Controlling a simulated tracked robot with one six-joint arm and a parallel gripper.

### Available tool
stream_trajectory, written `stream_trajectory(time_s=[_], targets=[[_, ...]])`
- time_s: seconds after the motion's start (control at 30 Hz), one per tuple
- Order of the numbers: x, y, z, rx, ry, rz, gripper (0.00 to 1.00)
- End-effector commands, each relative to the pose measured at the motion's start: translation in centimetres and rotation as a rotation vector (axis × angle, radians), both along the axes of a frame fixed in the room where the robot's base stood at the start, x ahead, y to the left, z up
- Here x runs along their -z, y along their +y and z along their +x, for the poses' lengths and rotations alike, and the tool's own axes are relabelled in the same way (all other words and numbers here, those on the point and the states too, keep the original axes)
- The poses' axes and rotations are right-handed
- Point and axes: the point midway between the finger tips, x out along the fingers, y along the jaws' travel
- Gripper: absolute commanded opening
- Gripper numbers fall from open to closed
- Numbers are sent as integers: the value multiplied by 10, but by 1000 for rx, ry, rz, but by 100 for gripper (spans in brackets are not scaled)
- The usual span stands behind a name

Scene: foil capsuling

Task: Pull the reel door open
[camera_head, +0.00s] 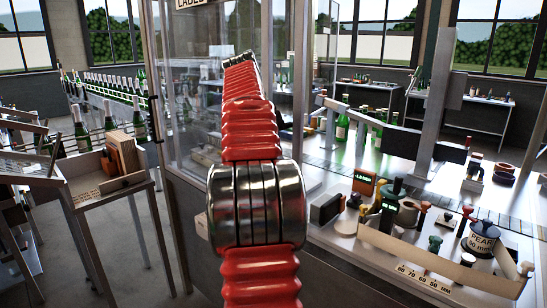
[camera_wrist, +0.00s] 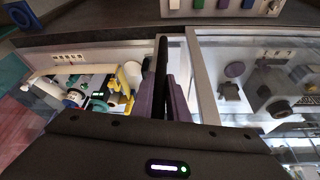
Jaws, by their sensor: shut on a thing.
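In the wrist view, my gripper (camera_wrist: 164,82) has its purple fingers closed on a dark upright bar, the door handle (camera_wrist: 161,52). The handle runs beside a pale frame post (camera_wrist: 201,78), with clear panes on both sides. I cannot tell how far the reel door stands open. In the head view, a glazed enclosure (camera_head: 190,85) with a label sign stands behind my red arm. My arm reaches toward it and hides the gripper and the handle there.
A work surface (camera_head: 345,245) with a green-topped device, knobs and a dark round pot (camera_head: 482,240) lies right of my arm. A wooden-boxed stand (camera_head: 122,150) and rows of green bottles are at left. Bare floor shows between stand and enclosure.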

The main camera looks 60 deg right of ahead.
Motion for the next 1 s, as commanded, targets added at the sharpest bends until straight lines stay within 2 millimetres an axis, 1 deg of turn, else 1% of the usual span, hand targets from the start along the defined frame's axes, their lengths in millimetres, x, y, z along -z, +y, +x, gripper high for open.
stream_trajectory(time_s=[0.5,0.53,0.7,0.8,1.0], targets=[[0,-2,1,-4,1,-4,0],[0,-2,1,-4,1,-4,15],[0,-2,1,-2,1,-3,27],[0,-2,0,-1,1,-3,33],[0,-2,0,0,1,-2,33]])
